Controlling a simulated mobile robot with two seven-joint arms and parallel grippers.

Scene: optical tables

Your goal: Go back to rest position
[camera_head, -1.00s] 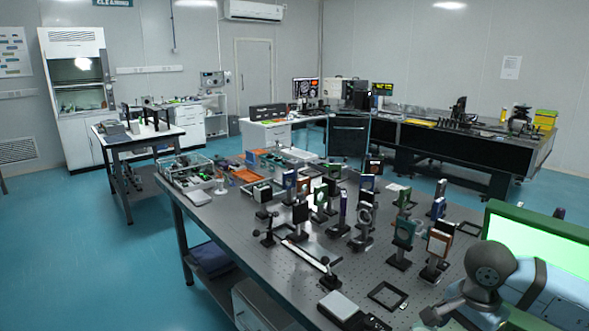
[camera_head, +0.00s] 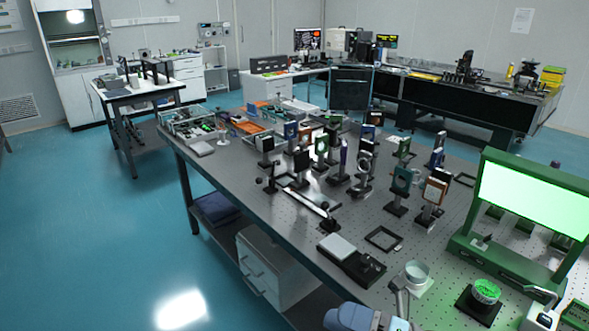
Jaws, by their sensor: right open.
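My right gripper (camera_head: 401,297) appears to be the small grey part at the bottom edge, right of centre, with a blue-grey piece of my arm beside it. It is open, and I see nothing held in it. It shows close to a pale round cup on a white square, over the near edge of the optical table (camera_head: 225,185); I cannot tell the gap between them. Most of the right arm is cut off by the bottom of the picture. My left gripper is not in view.
Several mounted optics stand mid-table. A black-and-white flat device (camera_head: 352,258) and a black square frame (camera_head: 383,238) lie near the front edge. A green-framed lit screen (camera_head: 535,204) stands at the right. A green round item on a black base (camera_head: 485,292) sits before it. Blue floor is clear at left.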

